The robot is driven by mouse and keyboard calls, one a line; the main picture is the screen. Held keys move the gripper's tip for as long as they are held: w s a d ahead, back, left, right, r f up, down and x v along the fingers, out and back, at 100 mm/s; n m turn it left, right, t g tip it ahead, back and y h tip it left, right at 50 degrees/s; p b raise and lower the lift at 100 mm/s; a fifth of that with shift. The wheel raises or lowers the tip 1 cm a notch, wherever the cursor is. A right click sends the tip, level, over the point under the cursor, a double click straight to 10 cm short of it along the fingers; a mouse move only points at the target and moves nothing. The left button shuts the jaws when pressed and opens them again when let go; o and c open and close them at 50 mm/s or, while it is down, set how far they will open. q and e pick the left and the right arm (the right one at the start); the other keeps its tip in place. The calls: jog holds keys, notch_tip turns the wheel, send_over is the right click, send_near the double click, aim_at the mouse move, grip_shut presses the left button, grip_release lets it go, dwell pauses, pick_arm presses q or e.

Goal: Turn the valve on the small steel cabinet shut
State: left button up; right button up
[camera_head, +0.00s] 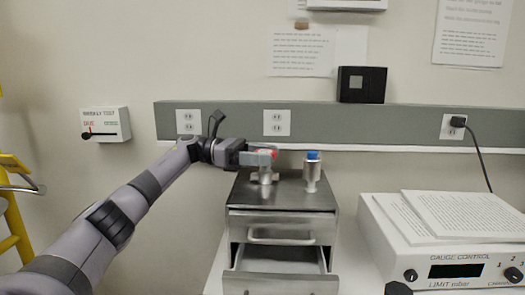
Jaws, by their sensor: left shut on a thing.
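A small steel cabinet (282,223) stands on a white bench, its lower drawer pulled partly out. On its top stand two metal fittings. The left valve (265,177) has a red part at its top, partly covered by my gripper. The right valve (312,175) has a blue cap and stands free. My left gripper (268,157) reaches in from the left and is shut on the red top of the left valve. The fingers hide most of this top, so its turn angle cannot be told. My right gripper is out of view.
A gauge control box (440,255) with papers (455,215) on it stands at the right. A grey rail (360,122) with outlets runs along the wall behind. A yellow frame (12,210) is at the far left.

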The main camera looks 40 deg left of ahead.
pick_arm(q)
jog(key=shift+d+m+g+h+p, duration=0.1)
jog(key=shift+m+g+h+p, duration=0.35)
jog(key=shift+m+g, duration=0.35)
jog(key=o, duration=1)
jog(key=shift+c, duration=0.2)
jog(key=shift+f+n+b, duration=0.1)
jog(key=shift+n+b, duration=0.2)
